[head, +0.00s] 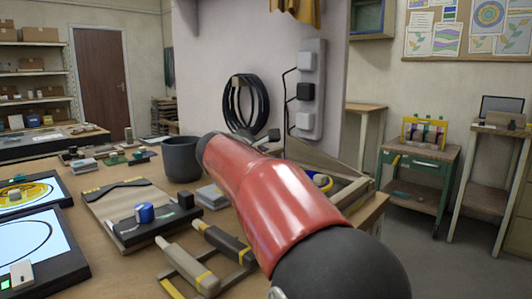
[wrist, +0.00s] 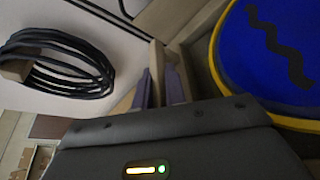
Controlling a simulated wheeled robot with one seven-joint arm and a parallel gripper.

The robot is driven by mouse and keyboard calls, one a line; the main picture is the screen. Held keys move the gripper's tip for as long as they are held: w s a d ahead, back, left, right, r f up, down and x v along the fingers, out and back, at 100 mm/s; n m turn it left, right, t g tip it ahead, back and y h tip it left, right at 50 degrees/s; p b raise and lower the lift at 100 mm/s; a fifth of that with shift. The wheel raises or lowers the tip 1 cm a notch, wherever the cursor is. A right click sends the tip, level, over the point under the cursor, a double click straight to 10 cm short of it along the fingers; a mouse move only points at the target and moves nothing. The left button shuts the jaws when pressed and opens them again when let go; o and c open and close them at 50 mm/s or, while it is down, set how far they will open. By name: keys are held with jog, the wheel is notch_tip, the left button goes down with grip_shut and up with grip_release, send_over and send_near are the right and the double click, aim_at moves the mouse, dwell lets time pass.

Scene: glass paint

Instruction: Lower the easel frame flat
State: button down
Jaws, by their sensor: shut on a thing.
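The wooden easel frame (head: 353,192) stands tilted at the right end of the workbench, partly hidden behind my red arm. A blue disc with a yellow rim (head: 322,181) shows inside it. In the wrist view the blue disc (wrist: 275,50), with a dark zigzag line, fills the upper right beside a wooden bar of the frame (wrist: 202,30). My gripper (wrist: 161,85) has its two purplish fingers closed on a thin wooden part of the frame (wrist: 157,58). In the head view my arm hides the gripper's fingers and the grip.
A black cable coil (head: 246,103) and a power strip (head: 305,90) hang on the wall panel behind. A green cart (head: 420,170) stands right.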

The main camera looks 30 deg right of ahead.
jog(key=shift+f, duration=0.35)
jog(key=c, duration=1.5)
grip_release()
jog(key=shift+o, duration=0.2)
jog(key=shift+r, duration=0.1)
jog(key=v, duration=0.8)
jog(key=shift+b, duration=0.3)
jog(key=shift+d, duration=0.1)
